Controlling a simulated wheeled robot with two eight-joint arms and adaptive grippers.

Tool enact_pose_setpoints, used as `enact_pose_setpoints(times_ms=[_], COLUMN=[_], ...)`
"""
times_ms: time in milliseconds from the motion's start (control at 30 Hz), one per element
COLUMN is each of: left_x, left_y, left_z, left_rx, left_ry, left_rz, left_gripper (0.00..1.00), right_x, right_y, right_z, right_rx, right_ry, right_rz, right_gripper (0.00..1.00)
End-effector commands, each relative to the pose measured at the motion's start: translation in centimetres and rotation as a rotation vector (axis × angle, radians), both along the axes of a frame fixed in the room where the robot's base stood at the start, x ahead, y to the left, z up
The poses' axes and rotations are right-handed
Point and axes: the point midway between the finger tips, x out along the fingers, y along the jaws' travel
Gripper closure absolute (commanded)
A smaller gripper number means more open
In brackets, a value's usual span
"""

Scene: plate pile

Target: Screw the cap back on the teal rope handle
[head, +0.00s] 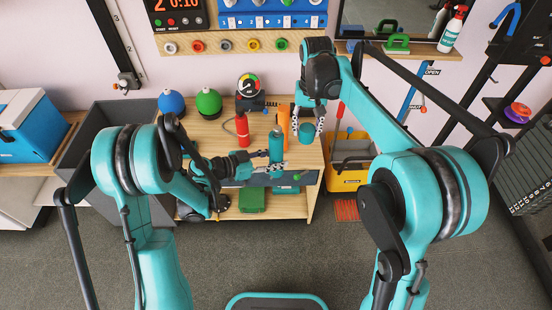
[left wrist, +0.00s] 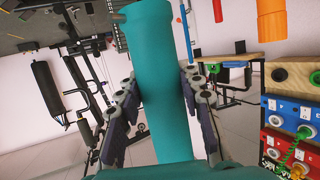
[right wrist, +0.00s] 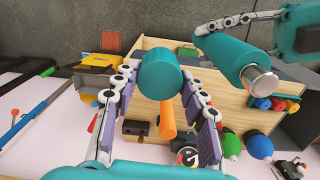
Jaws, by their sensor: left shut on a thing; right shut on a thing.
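My left gripper (head: 275,161) is shut around the teal handle (head: 277,146), which stands roughly upright in the head view. The handle fills the middle of the left wrist view (left wrist: 162,85) between the two fingers. In the right wrist view the handle (right wrist: 230,58) has a bare silver end (right wrist: 262,82). My right gripper (head: 307,124) points down and is shut on the teal cap (head: 307,134). The cap (right wrist: 160,76) sits between its fingers in the right wrist view. The cap is apart from the handle, to its right in the head view. No rope is clearly visible.
A yellow bin (head: 345,180) stands right of the bench. A grey bin is at left.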

Motion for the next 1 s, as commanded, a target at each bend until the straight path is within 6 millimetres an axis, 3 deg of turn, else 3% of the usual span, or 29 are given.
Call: enact_pose_setpoints(times_ms=[33, 200, 400, 600, 1000], left_x=[0.0, 0.0, 0.0, 0.0, 0.0], left_y=[0.0, 0.0, 0.0, 0.0, 0.0], left_z=[0.1, 0.0, 0.1, 0.0, 0.1], left_rx=[-0.001, -0.001, -0.001, -0.001, -0.001], left_ry=[0.0, 0.0, 0.0, 0.0, 0.0], left_rz=[0.0, 0.0, 0.0, 0.0, 0.0], left_gripper=[1.0, 1.0, 1.0, 1.0, 1.0], right_x=[0.4, 0.6, -1.6, -2.8, -2.9], right_y=[1.1, 4.4, 7.7, 9.0, 9.1], right_z=[1.9, 7.4, 10.9, 11.9, 11.8], right_rx=[0.0, 0.0, 0.0, 0.0, 0.0], right_ry=[0.0, 0.001, 0.001, 0.001, 0.001], right_rz=[0.002, 0.0, 0.028, 0.045, 0.047], right_gripper=[0.76, 0.76, 0.76, 0.76, 0.76])
